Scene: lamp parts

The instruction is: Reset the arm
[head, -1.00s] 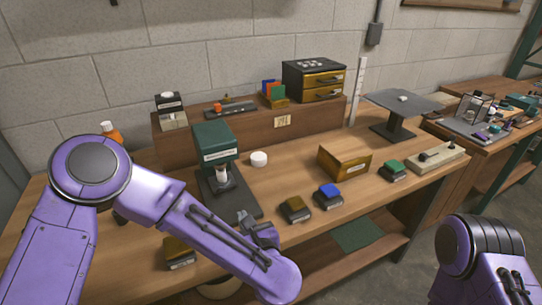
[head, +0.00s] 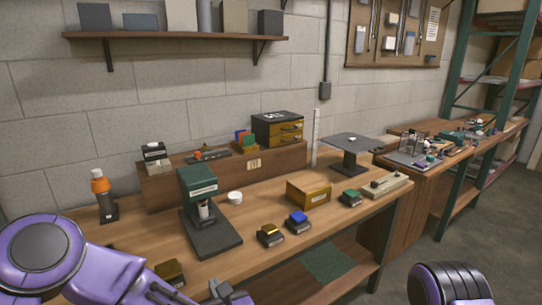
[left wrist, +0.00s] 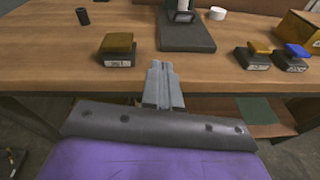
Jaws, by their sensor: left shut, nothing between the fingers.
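My left arm is purple and comes in at the lower left of the head view. Its gripper (head: 228,292) is at the bottom edge there, in front of the workbench (head: 150,247). In the left wrist view the gripper (left wrist: 162,72) has its grey fingers together with nothing between them, pointing at the bench's front edge. The dark green press (head: 205,205) stands on the bench beyond it. My right gripper is not in view; only part of my right arm shows at the lower right of the head view.
A yellow-topped block (head: 270,235), a blue-topped block (head: 298,221) and a green-topped block (head: 351,197) sit along the bench front. A brown box (head: 308,192) and a white puck (head: 235,197) stand behind.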

